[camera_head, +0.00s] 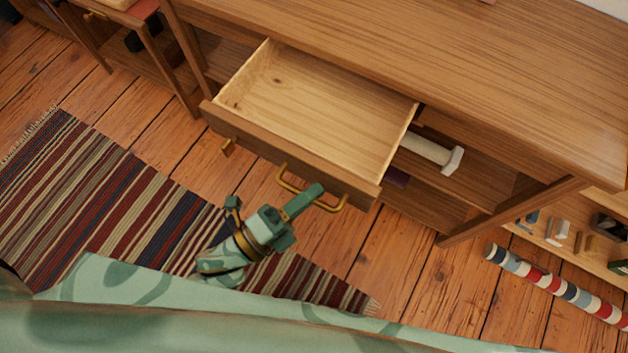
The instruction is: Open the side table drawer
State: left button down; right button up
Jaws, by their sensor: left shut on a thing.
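The side table (470,62) is brown wood and fills the upper right of the head view. Its drawer (330,95) is pulled out well past the table's front edge, and its pale inside looks empty. A brass handle (335,207) sits on the drawer's front board (262,148). My left gripper (312,195) is green and shut on the handle, its fingers reaching up to the bar from below. The exact contact is partly hidden by the fingers. My right gripper is not in view.
A striped rug (85,195) lies on the plank floor below the drawer. A white dumbbell-like object (432,152) is on the shelf right of the drawer. A striped roll (560,288) lies on the floor at right. Other furniture (150,50) stands upper left.

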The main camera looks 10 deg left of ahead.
pick_arm(q)
jog(key=shift+f, duration=0.1)
jog(key=c, duration=1.5)
grip_release()
